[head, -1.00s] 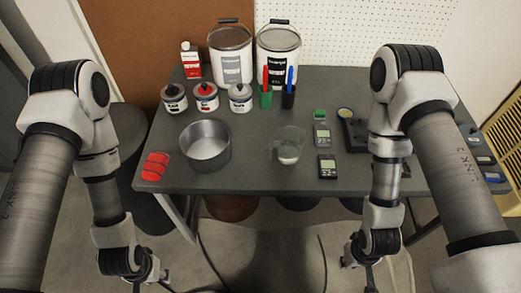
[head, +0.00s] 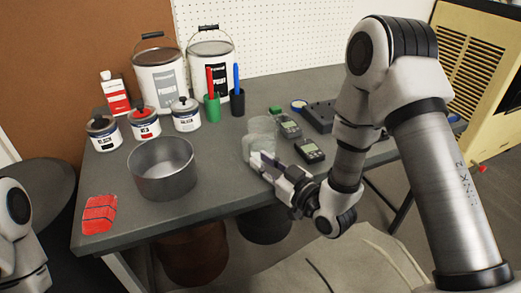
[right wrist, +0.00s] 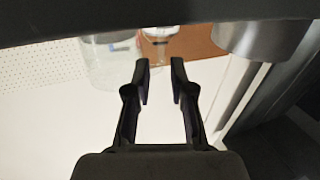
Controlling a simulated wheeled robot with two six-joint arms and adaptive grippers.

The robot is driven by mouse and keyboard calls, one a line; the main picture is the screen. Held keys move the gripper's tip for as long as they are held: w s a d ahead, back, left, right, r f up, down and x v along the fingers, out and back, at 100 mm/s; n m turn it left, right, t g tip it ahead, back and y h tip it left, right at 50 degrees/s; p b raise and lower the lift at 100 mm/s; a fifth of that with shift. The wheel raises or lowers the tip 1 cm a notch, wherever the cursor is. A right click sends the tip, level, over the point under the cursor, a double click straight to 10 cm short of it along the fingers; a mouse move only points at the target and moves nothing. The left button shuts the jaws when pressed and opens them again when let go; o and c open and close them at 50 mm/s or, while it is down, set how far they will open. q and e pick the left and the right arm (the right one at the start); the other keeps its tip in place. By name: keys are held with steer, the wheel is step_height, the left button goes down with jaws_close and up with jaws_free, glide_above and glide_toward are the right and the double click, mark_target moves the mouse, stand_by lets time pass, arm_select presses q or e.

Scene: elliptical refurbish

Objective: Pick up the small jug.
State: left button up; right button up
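The small jug is a clear, see-through vessel (head: 262,138) standing upright near the table's front edge, right of the metal pot. My right gripper (head: 262,166) is at the table's front edge, just before the jug, and overlaps its lower part in the head view. In the right wrist view the fingers (right wrist: 160,78) are apart with nothing between them. The jug (right wrist: 108,62) shows there beyond and left of the fingers, hanging from the top of the picture. I cannot tell whether a finger touches it. My left gripper is out of view.
Two meters (head: 309,151) lie right of the jug. Green and black cups (head: 212,108) with pens, small cans (head: 145,124) and large paint buckets (head: 160,80) stand behind.

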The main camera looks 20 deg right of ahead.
mark_target(248, 154)
steer(key=x, duration=0.2)
steer(key=f+x, duration=0.1)
steer(key=x, duration=0.1)
steer(key=shift+w+a, duration=0.25)
steer(key=shift+w, duration=0.1)
jaws_close()
steer(key=shift+r, duration=0.15)
